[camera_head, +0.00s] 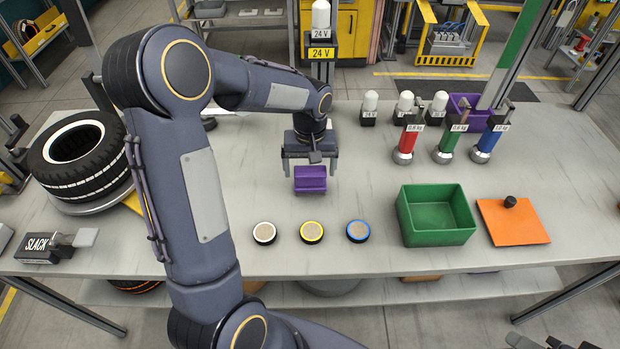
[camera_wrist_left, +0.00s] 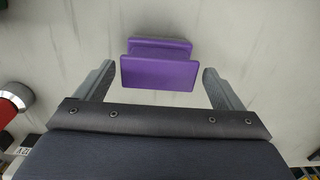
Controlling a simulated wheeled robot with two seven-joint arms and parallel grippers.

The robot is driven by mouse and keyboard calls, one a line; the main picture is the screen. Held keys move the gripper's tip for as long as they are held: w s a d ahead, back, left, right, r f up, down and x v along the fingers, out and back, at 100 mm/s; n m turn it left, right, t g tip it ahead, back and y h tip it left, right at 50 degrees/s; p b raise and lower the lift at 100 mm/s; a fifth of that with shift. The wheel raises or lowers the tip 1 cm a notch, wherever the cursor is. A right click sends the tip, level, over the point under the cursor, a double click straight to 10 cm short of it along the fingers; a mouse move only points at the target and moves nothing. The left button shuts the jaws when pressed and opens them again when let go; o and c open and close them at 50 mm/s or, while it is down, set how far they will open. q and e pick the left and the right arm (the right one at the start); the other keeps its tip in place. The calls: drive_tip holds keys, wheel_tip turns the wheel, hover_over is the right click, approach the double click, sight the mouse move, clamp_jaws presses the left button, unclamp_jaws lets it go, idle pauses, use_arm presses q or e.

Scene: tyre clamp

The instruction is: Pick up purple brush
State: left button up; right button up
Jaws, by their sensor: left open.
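The purple brush (camera_head: 311,180) is a small block on the grey table, near its middle. In the left wrist view the purple brush (camera_wrist_left: 158,66) lies between and just beyond the two open fingers, with bare table around it. My left gripper (camera_head: 310,162) points down at the brush, with a finger on each side. In the left wrist view the left gripper (camera_wrist_left: 153,82) is open and holds nothing. I cannot tell its exact height above the table.
White (camera_head: 264,233), yellow (camera_head: 312,232) and blue (camera_head: 358,231) ringed discs lie in front. A green bin (camera_head: 436,233) and an orange plate (camera_head: 512,240) stand right. Red, green and blue cylinders stand behind the bin. A tyre (camera_head: 80,158) is at the left.

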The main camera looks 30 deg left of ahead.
use_arm(q)
drive_tip(key=shift+f, duration=0.95)
drive_tip(key=c, duration=1)
drive_tip(key=shift+r, duration=0.1)
